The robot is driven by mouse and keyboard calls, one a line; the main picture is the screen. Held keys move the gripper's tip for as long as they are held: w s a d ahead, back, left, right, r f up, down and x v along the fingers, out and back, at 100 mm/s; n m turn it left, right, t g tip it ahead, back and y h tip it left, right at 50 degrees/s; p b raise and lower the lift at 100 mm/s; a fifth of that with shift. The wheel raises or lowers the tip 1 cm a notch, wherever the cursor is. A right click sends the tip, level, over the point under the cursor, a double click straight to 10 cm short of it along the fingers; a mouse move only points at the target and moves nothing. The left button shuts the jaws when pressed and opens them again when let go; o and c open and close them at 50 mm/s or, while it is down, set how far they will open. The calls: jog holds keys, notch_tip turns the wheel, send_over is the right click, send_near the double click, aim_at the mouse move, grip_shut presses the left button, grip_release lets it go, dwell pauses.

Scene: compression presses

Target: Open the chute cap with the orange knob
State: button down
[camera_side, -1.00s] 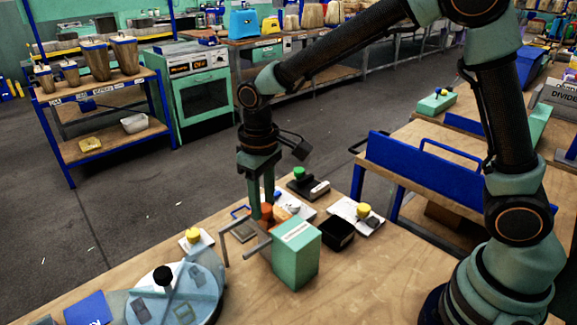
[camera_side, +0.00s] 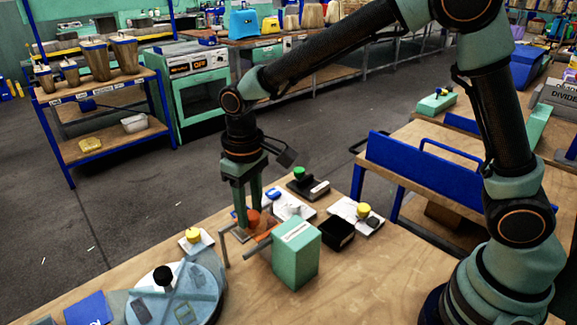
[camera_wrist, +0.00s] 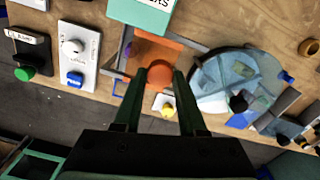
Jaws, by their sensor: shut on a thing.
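The orange knob (camera_side: 254,217) stands on the orange chute cap (camera_side: 266,231) at the frame beside the green box. In the wrist view the round knob (camera_wrist: 159,72) sits between my fingertips, with the flat orange cap (camera_wrist: 152,47) behind it. My gripper (camera_side: 247,212) points down and is shut on the orange knob; it also shows in the wrist view (camera_wrist: 157,80). The fingers hide part of the knob and of the grey frame (camera_side: 231,238) around the cap. I cannot tell how much of the chute mouth is uncovered.
The green box (camera_side: 296,254) stands close on the right, with a black open bin (camera_side: 337,232) beside it. A round glassy turntable (camera_side: 176,295) with a black knob is at front left. A yellow-knob plate (camera_side: 195,238) and green-knob block (camera_side: 307,182) are nearby.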

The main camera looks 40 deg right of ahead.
jog(key=a, duration=0.3)
jog(key=shift+a+r, duration=0.1)
jog(key=shift+c, duration=2.3)
grip_release()
notch_tip(320, 180, up, 12)
jog(key=s+d+m+t, duration=0.1)
jog(key=s+d, duration=0.4)
jog(key=d, duration=0.5)
jog(key=s+d+m+t, duration=0.2)
jog(key=s+d+t, duration=0.2)
jog(key=d, duration=0.5)
jog(key=shift+s+d+t, duration=0.3)
jog(key=shift+s+d, duration=0.1)
jog(key=shift+s, duration=0.7)
